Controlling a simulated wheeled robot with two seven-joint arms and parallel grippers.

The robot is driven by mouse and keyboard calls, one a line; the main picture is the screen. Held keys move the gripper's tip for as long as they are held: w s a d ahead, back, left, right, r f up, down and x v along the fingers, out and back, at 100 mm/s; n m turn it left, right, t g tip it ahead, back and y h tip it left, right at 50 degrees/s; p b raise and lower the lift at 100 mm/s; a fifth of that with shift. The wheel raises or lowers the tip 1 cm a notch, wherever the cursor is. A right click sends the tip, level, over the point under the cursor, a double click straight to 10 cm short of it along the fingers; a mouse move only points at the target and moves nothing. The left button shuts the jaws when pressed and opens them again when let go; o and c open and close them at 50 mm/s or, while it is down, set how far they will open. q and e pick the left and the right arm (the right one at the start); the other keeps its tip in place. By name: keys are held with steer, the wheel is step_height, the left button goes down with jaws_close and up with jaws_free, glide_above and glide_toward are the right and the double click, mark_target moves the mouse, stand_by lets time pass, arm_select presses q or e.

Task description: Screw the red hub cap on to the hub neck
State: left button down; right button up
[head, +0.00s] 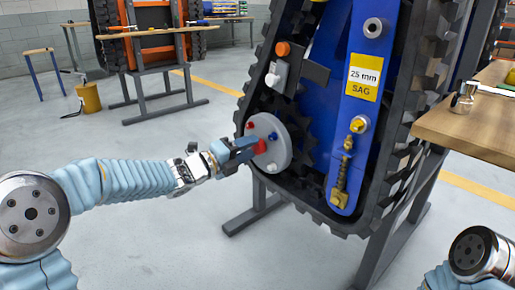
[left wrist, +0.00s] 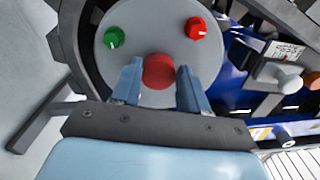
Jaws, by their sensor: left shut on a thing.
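The red hub cap (head: 259,147) is at the face of the round grey hub plate (head: 284,158), low on the left of the tracked carrier. My left gripper (head: 246,149) reaches it from the left and is shut on it. In the left wrist view the round red cap (left wrist: 159,71) sits between the two fingertips, in front of the plate (left wrist: 158,22). The hub neck is hidden behind the cap and fingers, so I cannot tell how far the cap is seated. My right gripper is out of view; only part of my right arm shows at bottom right.
A green knob (left wrist: 113,37) and a red knob (left wrist: 195,28) stand on the plate close to the fingers. The black track (head: 252,92) surrounds the blue frame (head: 343,52). A wooden bench (head: 478,128) stands at right.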

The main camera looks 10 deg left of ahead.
arm_select(q)
steer(key=shift+w+a+r+m+t, duration=0.1)
steer(key=shift+a+r+m+t, duration=0.2)
steer(key=shift+r+m, duration=0.4)
steer(key=c, duration=0.8)
jaws_free()
steer(key=shift+f, duration=0.15)
steer(key=shift+c, duration=0.2)
steer(key=shift+o, duration=1.7)
steer(key=shift+d+f, duration=0.2)
